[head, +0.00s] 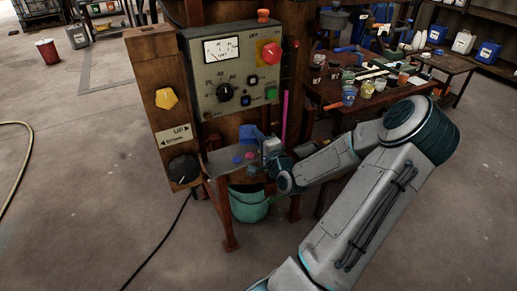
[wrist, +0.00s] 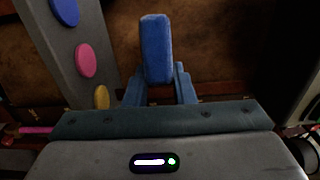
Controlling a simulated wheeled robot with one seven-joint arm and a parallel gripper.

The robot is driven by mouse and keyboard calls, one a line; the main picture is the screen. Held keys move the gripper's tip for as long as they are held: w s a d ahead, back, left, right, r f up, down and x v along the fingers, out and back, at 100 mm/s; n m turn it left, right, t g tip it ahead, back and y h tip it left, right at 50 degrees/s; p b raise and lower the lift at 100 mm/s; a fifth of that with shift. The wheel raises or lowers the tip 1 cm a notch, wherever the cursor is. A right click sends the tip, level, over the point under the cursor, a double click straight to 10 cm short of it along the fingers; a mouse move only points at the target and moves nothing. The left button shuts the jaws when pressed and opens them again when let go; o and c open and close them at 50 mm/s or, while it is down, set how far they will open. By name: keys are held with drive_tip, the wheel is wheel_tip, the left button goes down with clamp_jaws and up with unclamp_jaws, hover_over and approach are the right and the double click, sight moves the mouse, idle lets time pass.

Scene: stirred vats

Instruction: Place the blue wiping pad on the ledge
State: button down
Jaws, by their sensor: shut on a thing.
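The blue wiping pad (wrist: 156,45) stands out from between the fingers of my gripper (wrist: 160,88) in the wrist view. My gripper is shut on it. In the head view the pad (head: 249,132) shows as a blue block beside my gripper (head: 264,142), at the front of the control cabinet. The ledge (head: 220,166) is the grey shelf below the cabinet, with coloured discs on it. In the wrist view the ledge (wrist: 91,22) runs along the left, with blue, pink and yellow discs. The pad appears to the right of it there. I cannot tell the height gap.
The grey control panel (head: 229,62) with dials and buttons stands behind the ledge. A wooden post with a yellow knob (head: 166,99) is at its left. A teal bucket (head: 250,205) hangs or stands below. A table (head: 398,102) with several jars is at the right.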

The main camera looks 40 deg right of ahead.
sight(258, 155)
wheel_tip(258, 155, down, 4)
drive_tip(key=shift+r+b, duration=0.15)
drive_tip(key=shift+b, duration=0.15)
drive_tip(key=shift+f+b, duration=0.35)
drive_tip(key=shift+f, duration=0.25)
drive_tip(key=shift+s, duration=0.1)
